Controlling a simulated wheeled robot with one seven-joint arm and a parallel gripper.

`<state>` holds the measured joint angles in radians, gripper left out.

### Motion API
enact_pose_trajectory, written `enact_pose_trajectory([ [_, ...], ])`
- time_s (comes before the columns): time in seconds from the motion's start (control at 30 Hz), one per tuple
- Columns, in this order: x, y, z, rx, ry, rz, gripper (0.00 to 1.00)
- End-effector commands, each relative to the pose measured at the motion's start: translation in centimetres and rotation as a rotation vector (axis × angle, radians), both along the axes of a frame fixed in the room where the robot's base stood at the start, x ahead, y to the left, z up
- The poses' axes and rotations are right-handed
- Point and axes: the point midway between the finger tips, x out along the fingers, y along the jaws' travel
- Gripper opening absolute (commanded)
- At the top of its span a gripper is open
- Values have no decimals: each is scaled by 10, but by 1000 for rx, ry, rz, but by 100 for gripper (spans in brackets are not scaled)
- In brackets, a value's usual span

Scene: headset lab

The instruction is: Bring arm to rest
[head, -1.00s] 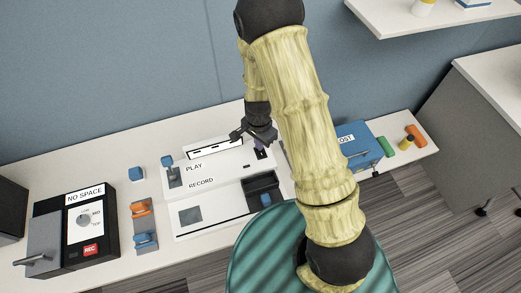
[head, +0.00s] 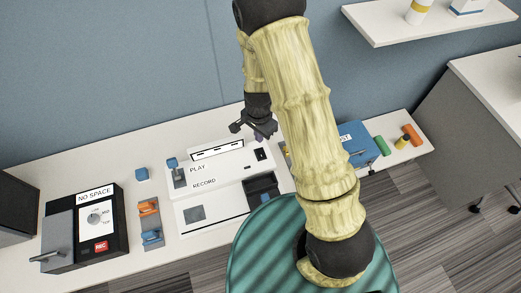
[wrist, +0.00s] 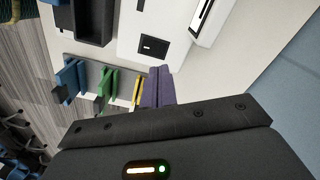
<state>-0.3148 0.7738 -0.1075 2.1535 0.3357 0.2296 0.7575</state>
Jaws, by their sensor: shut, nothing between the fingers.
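My arm crosses the middle of the head view, bent downward. My gripper (head: 256,134) hangs just above the back edge of the white play/record console (head: 222,183), apart from it. In the wrist view the purple fingers of my gripper (wrist: 159,85) are together with nothing between them. The console's small black slot (wrist: 153,46) shows just beyond the fingertips. Part of the console's right side is hidden behind my arm in the head view.
A black "NO SPACE" box (head: 82,230) stands at left. Orange and blue blocks (head: 149,224) lie beside the console. A blue box (head: 361,146) and green and orange cylinders (head: 411,133) are at right. A white shelf (head: 375,30) juts out at upper right.

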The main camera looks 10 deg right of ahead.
Motion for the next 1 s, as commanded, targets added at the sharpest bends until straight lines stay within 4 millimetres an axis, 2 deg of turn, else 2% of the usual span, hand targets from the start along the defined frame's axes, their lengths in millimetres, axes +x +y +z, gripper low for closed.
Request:
enact_pose_trajectory([
  [0.67, 0, -1, 7, 3, -4, 13, 0],
  [0.77, -1, -6, 22, 11, -18, 56, 0],
  [1.0, -18, -34, 89, 25, -83, 271, 0],
])
